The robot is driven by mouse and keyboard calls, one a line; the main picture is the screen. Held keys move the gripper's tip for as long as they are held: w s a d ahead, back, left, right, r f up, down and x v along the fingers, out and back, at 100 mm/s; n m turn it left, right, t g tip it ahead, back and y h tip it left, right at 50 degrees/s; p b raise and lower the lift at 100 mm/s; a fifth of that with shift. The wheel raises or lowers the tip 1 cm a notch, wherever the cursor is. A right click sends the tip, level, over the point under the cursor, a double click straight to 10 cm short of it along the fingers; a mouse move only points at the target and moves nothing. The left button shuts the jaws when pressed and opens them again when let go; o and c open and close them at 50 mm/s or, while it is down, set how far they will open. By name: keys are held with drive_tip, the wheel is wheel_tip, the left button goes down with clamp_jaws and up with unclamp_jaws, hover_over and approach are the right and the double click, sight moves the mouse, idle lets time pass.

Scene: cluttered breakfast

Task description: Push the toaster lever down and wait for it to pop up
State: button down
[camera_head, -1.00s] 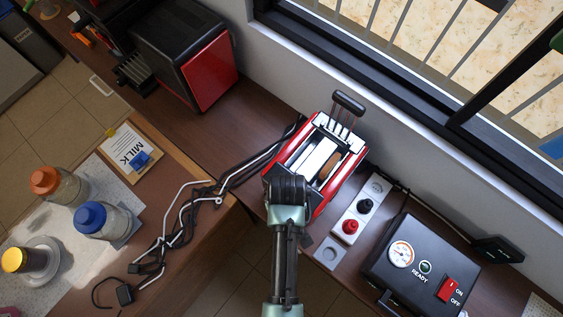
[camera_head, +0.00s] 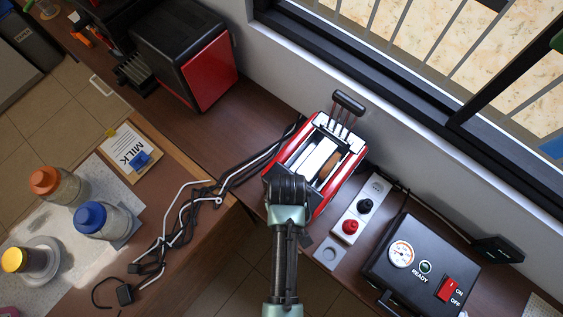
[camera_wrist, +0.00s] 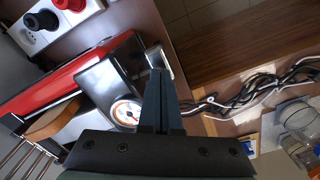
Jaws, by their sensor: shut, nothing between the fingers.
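The red and silver toaster (camera_head: 296,150) stands on the brown counter by the window. A brown slice of bread (camera_head: 330,164) shows in one of its slots. In the wrist view, the toaster's red side (camera_wrist: 75,70) and its front with a round dial (camera_wrist: 127,112) are at the left. A small silvery piece, which looks like the lever (camera_wrist: 159,61), juts from the front. My gripper (camera_wrist: 157,74) is shut and empty, its tips beside this piece; I cannot tell if they touch. In the head view my arm hides the gripper, the lever and the toaster's near end.
A socket strip with black and red plugs (camera_head: 350,227) and a black box with a gauge and switch (camera_head: 408,282) stand right of the toaster. Tangled cables (camera_head: 187,213) lie left.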

idle(0.4)
drive_tip(key=shift+f+b, duration=2.4)
drive_tip(key=shift+f, duration=1.2)
drive_tip(key=r+p, duration=0.3)
drive_tip(key=p, duration=0.1)
drive_tip(key=shift+s+a+r, duration=0.2)
drive_tip(key=shift+s+a, duration=0.05)
drive_tip(key=shift+s, duration=0.15)
drive_tip(key=shift+f, duration=0.15)
drive_tip(key=s+a+r+p, duration=0.3)
drive_tip(key=r+p, duration=0.3)
drive_tip(key=p, duration=0.2)
drive_tip(key=shift+s, duration=0.55)
